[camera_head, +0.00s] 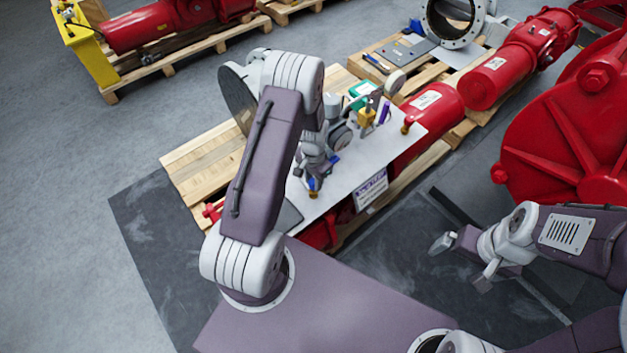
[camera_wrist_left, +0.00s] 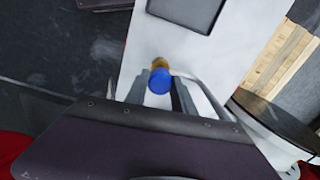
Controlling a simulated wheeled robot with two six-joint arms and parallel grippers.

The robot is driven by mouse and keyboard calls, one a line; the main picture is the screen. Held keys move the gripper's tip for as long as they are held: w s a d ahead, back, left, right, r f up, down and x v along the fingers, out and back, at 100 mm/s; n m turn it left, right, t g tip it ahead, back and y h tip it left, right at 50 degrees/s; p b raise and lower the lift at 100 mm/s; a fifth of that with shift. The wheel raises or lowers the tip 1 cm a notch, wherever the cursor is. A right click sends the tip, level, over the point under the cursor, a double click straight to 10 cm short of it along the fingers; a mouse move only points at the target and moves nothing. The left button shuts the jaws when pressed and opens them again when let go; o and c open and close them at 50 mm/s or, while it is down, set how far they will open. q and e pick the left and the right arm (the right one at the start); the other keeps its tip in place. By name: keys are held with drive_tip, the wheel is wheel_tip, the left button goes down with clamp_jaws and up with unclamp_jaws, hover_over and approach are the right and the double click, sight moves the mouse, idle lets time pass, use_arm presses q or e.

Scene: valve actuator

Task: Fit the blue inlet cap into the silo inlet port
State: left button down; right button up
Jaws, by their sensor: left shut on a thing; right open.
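The blue inlet cap (camera_wrist_left: 160,82) is between the fingers of my left gripper (camera_wrist_left: 158,90) in the left wrist view. That gripper (camera_head: 314,180) is shut on the cap and points down over the near part of the white panel. A brass fitting (camera_wrist_left: 159,64), probably the inlet port, shows just beyond the cap. In the head view the blue cap (camera_head: 313,183) appears right above the brass fitting (camera_head: 313,194); I cannot tell whether they touch or the cap is inserted. My right gripper (camera_head: 461,264) is open and empty, over the dark floor mat at right.
The white panel (camera_head: 345,195) stands on wooden pallets (camera_head: 205,165). A yellow block (camera_head: 367,116), a green item (camera_head: 360,91) and another brass fitting (camera_head: 407,127) stand on its far part. A dark plate (camera_wrist_left: 186,12) lies near the port. Red actuators (camera_head: 435,108) lie at right.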

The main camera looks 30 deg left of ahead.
sight(313, 186)
use_arm(q)
drive_tip(key=shift+f+b, duration=1.25)
drive_tip(key=shift+f, duration=0.4)
drive_tip(key=c, duration=1)
unclamp_jaws()
wheel_tip(313, 186, up, 9)
drive_tip(key=shift+r+b, duration=0.1)
drive_tip(key=shift+b, duration=0.2)
